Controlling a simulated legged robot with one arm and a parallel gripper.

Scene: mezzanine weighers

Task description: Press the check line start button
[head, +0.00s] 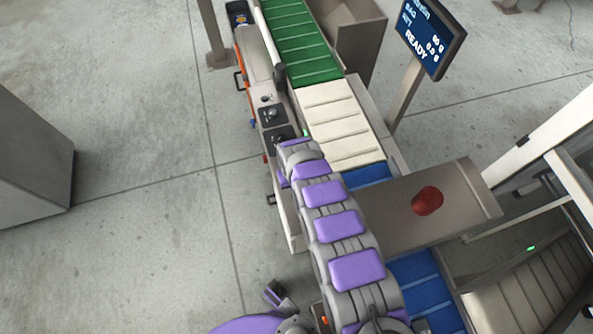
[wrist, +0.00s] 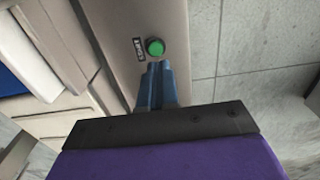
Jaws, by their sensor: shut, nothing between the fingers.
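The green start button (wrist: 155,47) sits on the beige side panel (wrist: 122,20) of the check line in the wrist view. A small dark label (wrist: 139,48) with light lettering is beside it on the left. My gripper (wrist: 157,66) is shut and empty. Its blue fingertips are just below the button in the picture; I cannot tell if they touch it. In the head view my arm reaches along the conveyor to its left side panel, and the fingertips are hidden behind the arm there. A small green spot (head: 305,133) shows near the arm's end.
The conveyor has a green belt (head: 298,40), a white belt (head: 340,120) and a blue belt (head: 420,285). A display (head: 430,38) reads READY. A red object (head: 427,201) lies on a metal plate (head: 385,215). Bare floor (head: 140,150) is free on the left.

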